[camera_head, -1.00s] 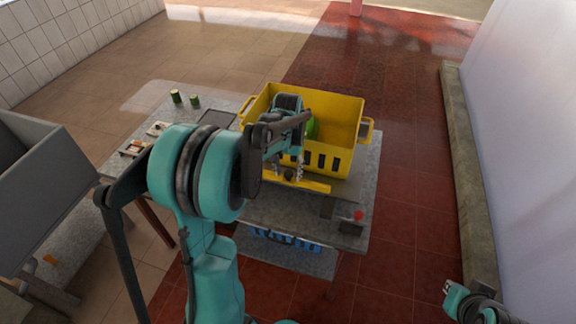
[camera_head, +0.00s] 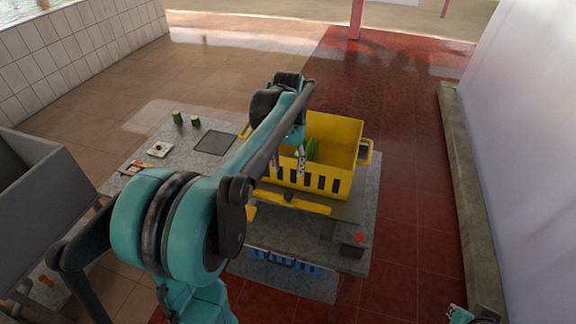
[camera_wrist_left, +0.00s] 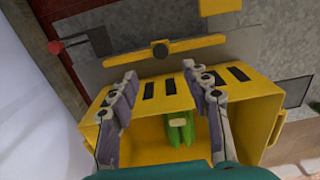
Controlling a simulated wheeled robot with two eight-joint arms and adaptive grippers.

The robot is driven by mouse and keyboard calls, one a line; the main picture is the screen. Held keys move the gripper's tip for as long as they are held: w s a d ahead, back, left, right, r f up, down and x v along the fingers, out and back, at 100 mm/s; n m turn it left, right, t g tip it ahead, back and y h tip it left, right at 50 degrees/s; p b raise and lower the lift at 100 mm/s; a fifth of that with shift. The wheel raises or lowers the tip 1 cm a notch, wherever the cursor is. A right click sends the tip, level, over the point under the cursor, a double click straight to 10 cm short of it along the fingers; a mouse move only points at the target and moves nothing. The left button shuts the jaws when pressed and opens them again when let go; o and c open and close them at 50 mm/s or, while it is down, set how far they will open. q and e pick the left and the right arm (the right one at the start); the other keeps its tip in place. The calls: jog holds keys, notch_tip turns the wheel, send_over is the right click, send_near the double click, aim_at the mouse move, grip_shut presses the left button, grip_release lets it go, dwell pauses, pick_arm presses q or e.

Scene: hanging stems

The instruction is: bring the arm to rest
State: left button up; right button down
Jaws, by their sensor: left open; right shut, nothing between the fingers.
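My left arm reaches from the bottom left over the work table. My left gripper (camera_head: 300,160) is open and empty at the near left part of the yellow crate. In the left wrist view its two fingers (camera_wrist_left: 160,76) are spread apart above the crate (camera_wrist_left: 258,112). The yellow crate (camera_head: 336,183) stands on the table with green stems (camera_head: 312,149) inside. The green stems also show between and below the fingers in the wrist view (camera_wrist_left: 181,130). Part of my right arm shows at the bottom right corner; its fingers are not visible.
A yellow bar (camera_head: 290,202) with a dark knob lies before the crate. A red knob (camera_head: 359,237) is at the table's near right. Two green cut pieces (camera_head: 178,118) and a dark mat (camera_head: 214,142) are to the left. A grey bin (camera_head: 35,190) stands far left.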

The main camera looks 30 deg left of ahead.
pick_arm(q)
jog(key=s+d+f+m+t, duration=0.1)
jog(key=s+d+f+t, duration=0.1)
jog(key=s+d, duration=0.5)
jog(key=s+d+f+m+t, duration=0.1)
jog(key=s+d+f+t, duration=0.1)
jog(key=s+d+t, duration=0.3)
jog(key=s+d, duration=0.2)
jog(key=s, duration=0.1)
jog(key=shift+s+d+f+m, duration=0.25)
jog(key=shift+d+m, duration=0.05)
